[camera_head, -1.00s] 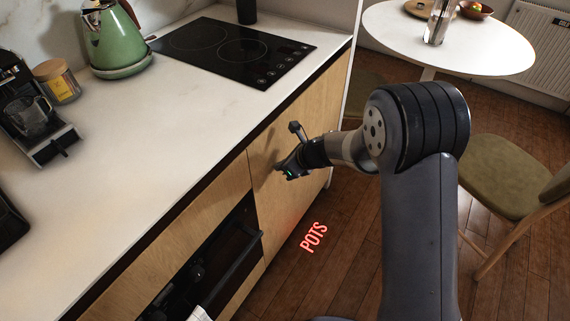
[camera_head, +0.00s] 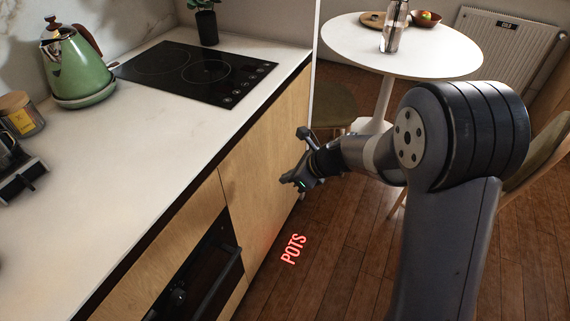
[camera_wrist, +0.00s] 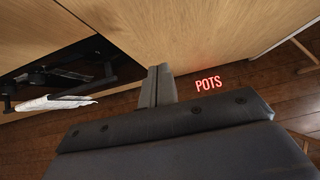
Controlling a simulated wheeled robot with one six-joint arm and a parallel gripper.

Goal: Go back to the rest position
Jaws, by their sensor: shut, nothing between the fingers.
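My gripper (camera_head: 288,180) is at the middle of the head view, in front of the wooden cabinet door (camera_head: 262,150) below the counter. Its fingers are shut and hold nothing. In the wrist view the two dark fingers (camera_wrist: 158,86) lie side by side, pointing toward the wooden front. My arm is bent and reaches in from the right. I cannot tell the exact gap between the fingertips and the door.
The white counter (camera_head: 130,150) carries a green kettle (camera_head: 75,70) and a black hob (camera_head: 195,72). A dark oven (camera_head: 200,275) is lower left; a white cloth (camera_wrist: 55,102) hangs there. A round table (camera_head: 430,52) stands behind. Wooden floor (camera_head: 330,240) is clear.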

